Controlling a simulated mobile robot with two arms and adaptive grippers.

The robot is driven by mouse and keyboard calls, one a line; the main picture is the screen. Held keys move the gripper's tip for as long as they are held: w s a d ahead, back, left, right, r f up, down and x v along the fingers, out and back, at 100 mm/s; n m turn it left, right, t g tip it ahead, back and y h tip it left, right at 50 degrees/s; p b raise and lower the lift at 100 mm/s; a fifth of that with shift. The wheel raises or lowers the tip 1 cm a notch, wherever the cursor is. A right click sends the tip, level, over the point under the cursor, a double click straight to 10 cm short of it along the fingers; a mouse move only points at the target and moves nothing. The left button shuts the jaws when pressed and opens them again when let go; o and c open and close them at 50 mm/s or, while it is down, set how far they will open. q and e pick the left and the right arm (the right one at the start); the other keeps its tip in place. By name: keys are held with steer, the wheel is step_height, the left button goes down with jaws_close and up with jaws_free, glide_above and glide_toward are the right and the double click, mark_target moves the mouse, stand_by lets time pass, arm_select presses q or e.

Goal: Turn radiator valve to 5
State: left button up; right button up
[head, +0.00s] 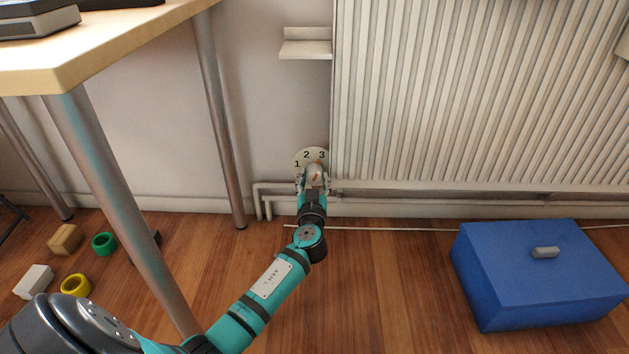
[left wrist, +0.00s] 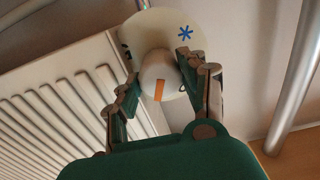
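The radiator valve has a pale round dial plate (head: 307,154) low on the wall at the radiator's left edge. The numbers 1, 2 and 3 show in the head view; the rest is hidden behind my gripper. The left wrist view shows the plate with a blue snowflake (left wrist: 185,33) and the pale knob (left wrist: 156,68) with an orange mark. I cannot tell which number the mark points to. My left gripper (head: 314,176) is at the valve. Its fingers (left wrist: 159,72) stand either side of the knob, open, with a small gap on one side. My right gripper is out of view.
The white ribbed radiator (head: 470,90) fills the wall at right, with pipes (head: 420,197) below it. A blue box (head: 530,280) stands on the floor at right. A wooden table (head: 120,45) with metal legs is at left, with small blocks and rings (head: 75,285) beneath it.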

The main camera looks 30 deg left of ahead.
arm_select(q)
steer(key=shift+c, duration=0.4)
steer(key=shift+r+m+p, duration=0.1)
steer(key=shift+m+p, duration=0.3)
steer(key=shift+m, duration=1.6)
